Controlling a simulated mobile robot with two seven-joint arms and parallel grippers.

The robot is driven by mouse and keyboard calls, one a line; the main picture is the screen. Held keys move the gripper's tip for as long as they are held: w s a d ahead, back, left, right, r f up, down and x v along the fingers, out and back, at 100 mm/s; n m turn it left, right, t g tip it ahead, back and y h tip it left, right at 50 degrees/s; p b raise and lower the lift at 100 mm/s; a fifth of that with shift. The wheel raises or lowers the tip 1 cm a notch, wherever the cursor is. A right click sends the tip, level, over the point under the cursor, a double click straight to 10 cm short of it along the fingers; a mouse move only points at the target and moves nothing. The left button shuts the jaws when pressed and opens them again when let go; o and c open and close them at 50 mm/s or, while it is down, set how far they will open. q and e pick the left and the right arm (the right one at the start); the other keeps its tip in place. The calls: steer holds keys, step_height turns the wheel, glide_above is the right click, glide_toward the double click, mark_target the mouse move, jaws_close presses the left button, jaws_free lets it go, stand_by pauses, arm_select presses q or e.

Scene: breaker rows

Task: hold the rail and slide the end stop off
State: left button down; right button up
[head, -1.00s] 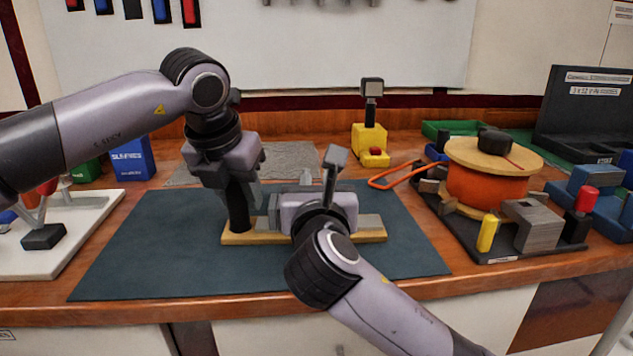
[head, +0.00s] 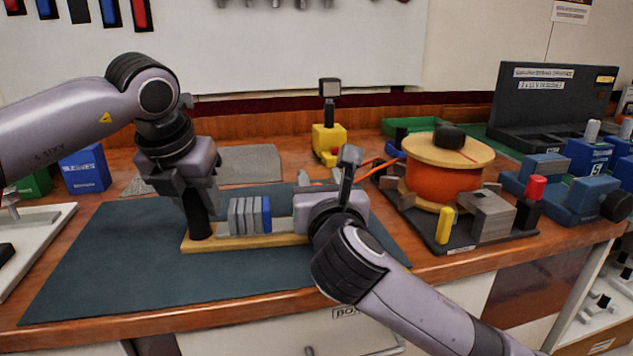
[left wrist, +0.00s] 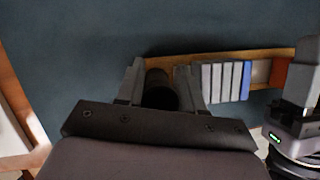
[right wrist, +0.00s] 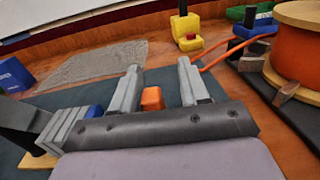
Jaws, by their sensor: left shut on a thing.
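The rail lies on a wooden base (head: 255,241) on the dark mat. Several grey breakers and one blue block (head: 266,214) stand in a row on it. A black upright post (head: 199,222) rises from its left end. My left gripper (head: 197,190) is shut on this post; the left wrist view shows the post (left wrist: 160,90) between its fingers. My right gripper (head: 325,210) is over the rail's right end and hides it in the head view. In the right wrist view an orange block (right wrist: 152,98), seemingly the end stop, shows between its open fingers, with a gap on the right.
A cable reel (head: 445,180) on a dark tray stands close on the right, with a yellow peg (head: 445,225). A yellow stand (head: 328,140) is behind the rail. Grey cloth (head: 250,165) lies at the back. The front of the mat (head: 120,270) is clear.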

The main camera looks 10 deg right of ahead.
steer(key=shift+s+a, duration=0.1)
steer(key=shift+a, duration=0.05)
steer(key=shift+s, duration=0.25)
arm_select(q)
steer(key=shift+s+d, duration=0.1)
steer(key=shift+d, duration=0.05)
arm_select(e)
steer(key=s, duration=0.7)
steer(key=s+a, duration=0.1)
steer(key=s, duration=0.3)
steer(key=shift+s, duration=0.2)
arm_select(q)
steer(key=c, duration=0.6)
jaws_free()
